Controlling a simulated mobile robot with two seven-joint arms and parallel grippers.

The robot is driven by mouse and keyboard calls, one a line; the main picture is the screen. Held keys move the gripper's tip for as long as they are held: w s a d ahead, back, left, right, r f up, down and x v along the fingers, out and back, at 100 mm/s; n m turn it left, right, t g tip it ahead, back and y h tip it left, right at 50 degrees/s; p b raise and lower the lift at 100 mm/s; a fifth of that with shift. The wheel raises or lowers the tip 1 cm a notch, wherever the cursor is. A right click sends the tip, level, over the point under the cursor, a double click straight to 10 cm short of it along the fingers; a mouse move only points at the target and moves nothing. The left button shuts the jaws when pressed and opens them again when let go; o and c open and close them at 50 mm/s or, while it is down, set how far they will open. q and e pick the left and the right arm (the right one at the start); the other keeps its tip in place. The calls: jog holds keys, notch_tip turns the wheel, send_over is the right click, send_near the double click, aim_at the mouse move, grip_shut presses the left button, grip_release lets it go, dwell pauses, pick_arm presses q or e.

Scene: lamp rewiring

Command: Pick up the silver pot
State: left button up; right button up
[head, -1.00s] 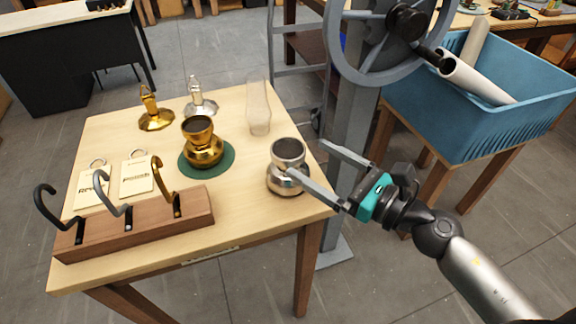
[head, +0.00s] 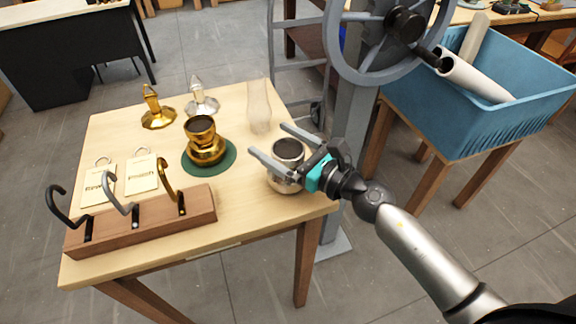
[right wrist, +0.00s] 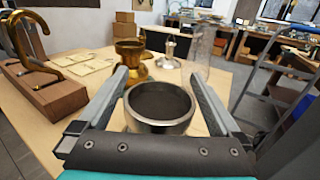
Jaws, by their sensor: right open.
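The silver pot (head: 287,153) stands upright on the right side of the wooden table (head: 240,222). My right gripper (head: 268,139) is open, with one finger on each side of the pot's upper part. In the right wrist view the pot's round dark mouth (right wrist: 158,103) lies between the two spread fingers (right wrist: 162,80), with a gap showing on both sides. The gripper partly hides the pot's right side in the head view. My left gripper is not in view.
A brass pot (head: 205,145) stands on a green round mat (head: 226,165) to the left. A clear glass chimney (head: 259,107) stands behind the silver pot. A wooden hook rack (head: 145,222) lies at the front left. A grey post with a wheel (head: 350,120) rises close behind my right gripper.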

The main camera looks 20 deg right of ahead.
jog(key=shift+w+a, duration=0.15)
jog(key=shift+c, duration=0.4)
jog(key=shift+f, duration=0.1)
grip_shut()
dwell(0.4)
